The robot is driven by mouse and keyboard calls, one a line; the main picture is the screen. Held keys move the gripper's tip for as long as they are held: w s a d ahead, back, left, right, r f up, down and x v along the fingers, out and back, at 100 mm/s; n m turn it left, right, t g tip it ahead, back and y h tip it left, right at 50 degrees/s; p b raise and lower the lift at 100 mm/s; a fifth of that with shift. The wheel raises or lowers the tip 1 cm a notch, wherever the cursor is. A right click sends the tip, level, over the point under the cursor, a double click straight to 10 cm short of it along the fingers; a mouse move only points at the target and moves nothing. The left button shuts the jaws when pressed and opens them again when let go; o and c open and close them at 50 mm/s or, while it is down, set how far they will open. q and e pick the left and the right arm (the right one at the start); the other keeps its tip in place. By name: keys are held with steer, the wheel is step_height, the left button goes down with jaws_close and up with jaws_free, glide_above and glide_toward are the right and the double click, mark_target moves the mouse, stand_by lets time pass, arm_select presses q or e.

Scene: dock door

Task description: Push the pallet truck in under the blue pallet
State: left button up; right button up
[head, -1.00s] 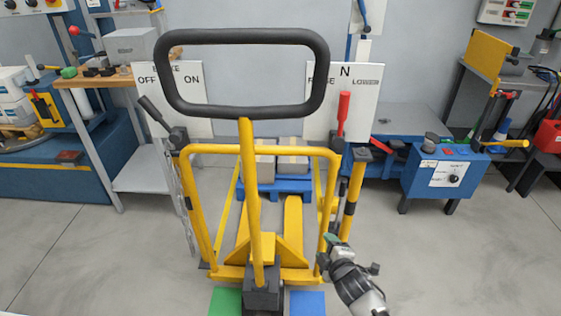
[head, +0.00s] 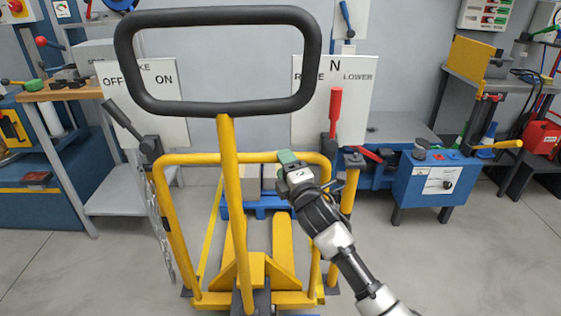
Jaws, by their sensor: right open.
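The yellow pallet truck (head: 229,190) stands in front of me, with its black loop handle (head: 218,16) upright and its two forks (head: 283,243) pointing away toward the wall. The blue pallet (head: 262,203) lies beyond the forks with pale boxes (head: 250,182) on it; my right arm hides part of it. Whether the fork tips are under the pallet I cannot tell. My right gripper (head: 287,160) is open at the right part of the truck's yellow top bar, over it in the picture; contact is unclear. My left gripper is not in view.
A brake sign board (head: 150,85) with a black lever stands left, and a raise/lower board (head: 345,100) with a red lever (head: 335,108) right. A wooden-topped bench (head: 60,92) is at left, a blue box on legs (head: 437,183) at right.

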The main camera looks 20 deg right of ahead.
steer(key=shift+x, duration=1.45)
steer(key=shift+c, duration=0.5)
jaws_close()
